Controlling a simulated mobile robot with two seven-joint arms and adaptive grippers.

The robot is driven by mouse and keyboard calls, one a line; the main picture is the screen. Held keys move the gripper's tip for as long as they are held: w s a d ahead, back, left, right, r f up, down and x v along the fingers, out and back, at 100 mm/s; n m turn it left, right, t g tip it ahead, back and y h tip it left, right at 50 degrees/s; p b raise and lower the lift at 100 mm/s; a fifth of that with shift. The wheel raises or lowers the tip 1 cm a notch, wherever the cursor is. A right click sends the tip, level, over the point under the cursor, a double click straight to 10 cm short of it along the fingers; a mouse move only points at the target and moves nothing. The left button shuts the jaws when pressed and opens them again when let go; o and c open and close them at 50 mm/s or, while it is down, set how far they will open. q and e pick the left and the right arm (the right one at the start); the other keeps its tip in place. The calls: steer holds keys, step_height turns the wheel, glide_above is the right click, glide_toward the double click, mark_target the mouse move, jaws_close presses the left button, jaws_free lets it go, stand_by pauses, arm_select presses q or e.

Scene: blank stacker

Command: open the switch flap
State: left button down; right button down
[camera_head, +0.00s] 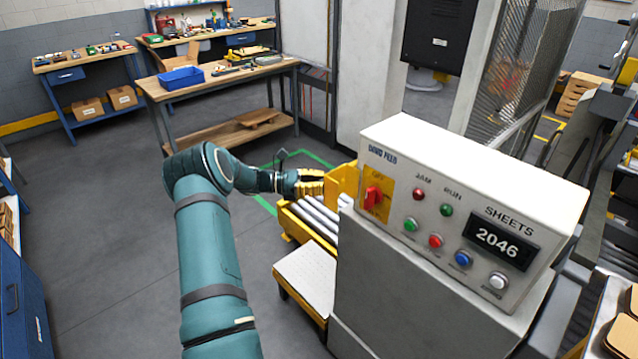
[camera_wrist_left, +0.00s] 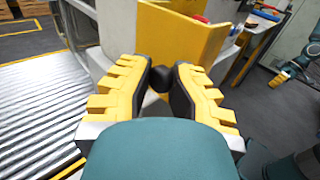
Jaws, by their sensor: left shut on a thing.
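A yellow panel (camera_head: 343,180), which looks like the switch flap, stands upright at the left end of the grey control box. It also shows in the left wrist view (camera_wrist_left: 172,38), just beyond the fingers. My left gripper (camera_head: 313,186) is in front of it, shut on a dark round knob (camera_wrist_left: 158,78) between its yellow-padded fingers. The fingers hide how the knob joins the panel. The control box (camera_head: 450,150) carries a red rotary switch (camera_head: 373,197) on a yellow plate.
Grey rollers (camera_head: 318,216) in a yellow frame lie below my left gripper, with a pale platform (camera_head: 306,275) in front. A workbench (camera_head: 215,85) with a blue bin (camera_head: 181,78) stands behind. The floor (camera_head: 95,215) at left is open.

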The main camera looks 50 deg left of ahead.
arm_select(q)
steer(key=shift+w+d+r, duration=0.2)
steer(key=shift+w+r, duration=0.1)
steer(key=shift+r, duration=0.1)
steer(key=c, duration=1)
jaws_free()
steer(key=shift+o, duration=1.2)
steer(key=shift+w+d, duration=0.1)
steer(key=shift+w, duration=0.1)
steer(key=shift+s, duration=0.1)
steer(key=v, duration=1.2)
steer(key=shift+s+f, duration=0.2)
steer(key=shift+f, duration=0.1)
